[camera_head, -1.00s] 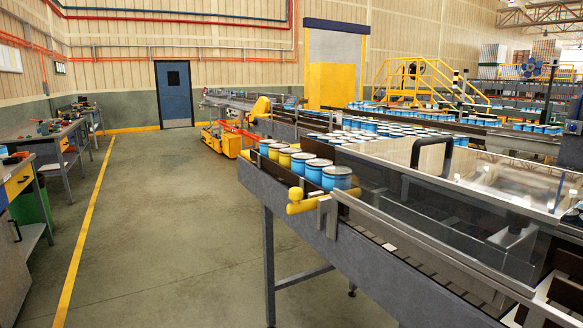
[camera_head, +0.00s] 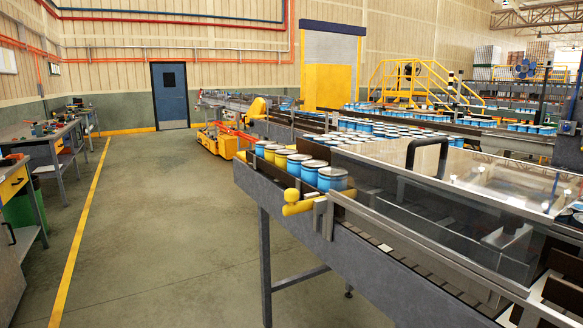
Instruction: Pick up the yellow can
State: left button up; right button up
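The nearer yellow can (camera_head: 282,160) is between blue cans. Blue cans (camera_head: 331,180) stand at the front end of the row, close to a yellow stop fitting. Neither of my grippers is in view, and nothing is seen touching the cans.
The conveyor's grey side rail (camera_head: 345,240) and a yellow fitting (camera_head: 297,202) border the row. A clear cover with a black handle (camera_head: 428,150) stands to the right. Open floor (camera_head: 160,220) lies left of the conveyor. Workbenches (camera_head: 45,145) line the left wall.

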aim_at(282, 155)
jog(key=z, duration=0.4)
jog(key=i+j+z, duration=0.1)
jog(key=z, duration=0.3)
jog(key=j+z, duration=0.15)
jog(key=z, duration=0.25)
jog(key=i+j+z, duration=0.1)
jog(key=j+z, duration=0.3)
jog(key=j, duration=0.35)
jog(key=j+z, duration=0.35)
jog(key=j, duration=0.4)
jog(key=k+j+z, duration=0.15)
jog(key=j+z, duration=0.25)
jog(key=j, duration=0.4)
